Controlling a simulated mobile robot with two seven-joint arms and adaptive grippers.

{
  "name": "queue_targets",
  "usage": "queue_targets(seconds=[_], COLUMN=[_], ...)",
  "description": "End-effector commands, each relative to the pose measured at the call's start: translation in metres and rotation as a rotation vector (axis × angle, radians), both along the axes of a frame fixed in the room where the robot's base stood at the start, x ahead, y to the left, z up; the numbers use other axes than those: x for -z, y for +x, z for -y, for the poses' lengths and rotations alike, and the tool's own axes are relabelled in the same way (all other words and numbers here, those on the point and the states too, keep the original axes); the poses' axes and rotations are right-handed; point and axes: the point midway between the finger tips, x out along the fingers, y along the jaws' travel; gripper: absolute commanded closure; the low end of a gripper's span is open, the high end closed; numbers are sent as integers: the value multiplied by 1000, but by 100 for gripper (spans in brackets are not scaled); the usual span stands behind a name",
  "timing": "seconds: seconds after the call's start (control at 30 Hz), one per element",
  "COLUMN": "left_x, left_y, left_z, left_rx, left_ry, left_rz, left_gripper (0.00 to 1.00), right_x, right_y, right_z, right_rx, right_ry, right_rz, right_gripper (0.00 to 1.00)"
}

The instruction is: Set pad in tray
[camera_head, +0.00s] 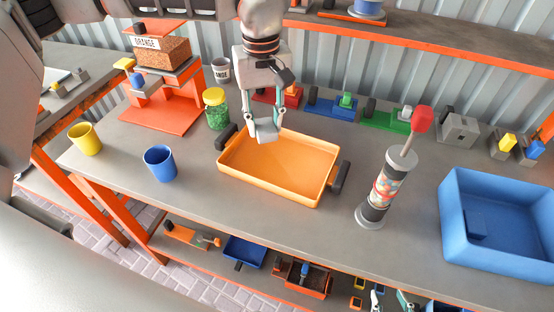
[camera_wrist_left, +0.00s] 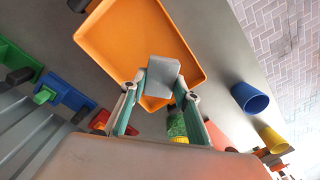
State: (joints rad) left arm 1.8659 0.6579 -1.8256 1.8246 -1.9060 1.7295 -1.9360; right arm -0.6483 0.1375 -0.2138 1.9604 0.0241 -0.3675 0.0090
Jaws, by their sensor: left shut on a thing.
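The pad, a small grey block (camera_head: 265,132), is held between the fingertips of my left gripper (camera_head: 264,126). My left gripper is shut on it, over the back left corner of the orange tray (camera_head: 285,185). In the left wrist view the pad (camera_wrist_left: 163,72) sits between the two fingers (camera_wrist_left: 160,82), with the tray (camera_wrist_left: 115,45) behind it. The tray has dark side handles and looks empty. Whether the pad touches the tray is unclear. My right gripper's fingertips (camera_head: 390,298) show apart at the bottom edge, with nothing seen between them.
A green-filled jar (camera_head: 216,110) stands close left of the tray, with a blue cup (camera_head: 160,163) and yellow cup (camera_head: 85,139) farther left. A bead-filled cylinder with a red top (camera_head: 384,190) and a blue bin (camera_head: 500,225) stand right. Colored fixtures line the back.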

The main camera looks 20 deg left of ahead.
Motion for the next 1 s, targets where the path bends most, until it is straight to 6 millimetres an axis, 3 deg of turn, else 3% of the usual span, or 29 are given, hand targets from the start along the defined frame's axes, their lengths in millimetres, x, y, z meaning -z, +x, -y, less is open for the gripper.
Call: queue_targets(seconds=[0.2, 0.33, 0.5, 0.67, 1.0], left_x=[-51, -71, -83, -65, 17], left_y=[17, 18, 17, 16, 16], left_z=[51, 72, 85, 87, 87], left_rx=[-490, -697, -837, -864, -861], left_ry=[-1, 0, 1, 4, 4], left_rz=[-1, -2, -2, -7, -8], left_gripper=[91, 91, 91, 91, 91], right_x=[4, 5, 6, 7, 10], right_y=[-1, -1, -1, -1, -2], right_z=[1, 1, 2, 2, 2], right_rx=[0, 0, 0, -1, -1], right_ry=[-1, -2, -4, -4, -3], right_rz=[-2, -3, -3, -2, -3], right_gripper=[60, 60, 60, 60, 60])
